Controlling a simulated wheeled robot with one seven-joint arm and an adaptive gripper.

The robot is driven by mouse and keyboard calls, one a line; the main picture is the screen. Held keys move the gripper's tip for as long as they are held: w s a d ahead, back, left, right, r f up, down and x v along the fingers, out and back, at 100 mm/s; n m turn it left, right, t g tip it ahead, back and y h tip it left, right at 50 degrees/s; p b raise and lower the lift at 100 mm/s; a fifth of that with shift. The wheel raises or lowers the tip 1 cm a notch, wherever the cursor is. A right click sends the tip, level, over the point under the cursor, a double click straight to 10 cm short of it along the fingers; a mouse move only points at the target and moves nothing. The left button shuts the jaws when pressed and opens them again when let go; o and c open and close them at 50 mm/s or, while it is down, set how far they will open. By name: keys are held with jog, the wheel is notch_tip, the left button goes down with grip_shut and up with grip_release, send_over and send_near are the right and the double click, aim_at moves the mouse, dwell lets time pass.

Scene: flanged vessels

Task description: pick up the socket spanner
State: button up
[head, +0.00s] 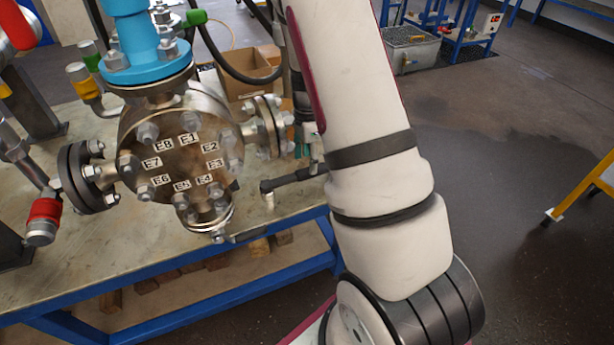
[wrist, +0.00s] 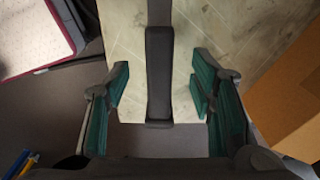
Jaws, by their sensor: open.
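The socket spanner (head: 292,181) lies near the right end of the bench in the head view, with a dark handle and an upright socket end at its left. Its right end is hidden behind my arm. In the wrist view its dark handle (wrist: 159,80) runs up the middle of the picture. My gripper (wrist: 160,84) is open, with teal-padded fingers on either side of the handle and a gap on both sides. In the head view my gripper is mostly hidden behind my arm; only a little teal shows.
A flanged metal vessel (head: 185,150) with labels and a blue top flange stands on the bench (head: 90,255), left of the spanner. Its bolted side flange (head: 268,127) is close to the spanner. A cardboard box (head: 252,80) sits behind. Open floor lies to the right.

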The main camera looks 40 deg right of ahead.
aim_at(308, 170)
jog(key=shift+d+f+b, duration=0.1)
jog(key=shift+f+b, duration=0.8)
jog(key=shift+f, duration=2.1)
jog(key=shift+s, duration=0.1)
jog(key=shift+c, duration=0.2)
jog(key=shift+r, duration=0.1)
grip_shut()
